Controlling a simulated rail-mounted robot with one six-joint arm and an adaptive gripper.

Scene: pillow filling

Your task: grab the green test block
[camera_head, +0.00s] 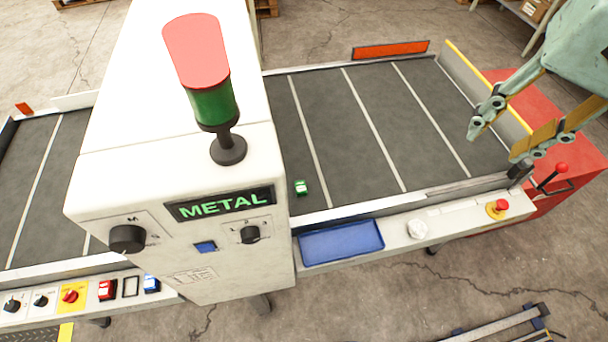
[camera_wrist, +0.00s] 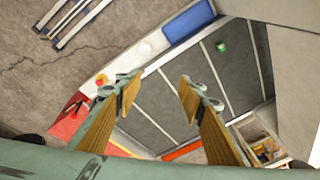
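The green test block (camera_head: 301,187) lies on the grey conveyor belt (camera_head: 365,120), close to the right side of the metal detector housing. It also shows in the wrist view (camera_wrist: 221,47), beyond my fingers. My gripper (camera_head: 497,138) is at the upper right of the head view, over the right end of the conveyor and well apart from the block. In the wrist view my gripper (camera_wrist: 158,88) has its two fingers spread, with nothing between them.
The white metal detector (camera_head: 180,110) with a red and green lamp (camera_head: 205,75) stands over the belt left of the block. A blue tray (camera_head: 341,243) sits on the front ledge. A red cabinet (camera_head: 560,170) with a lever is at right. The belt between is clear.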

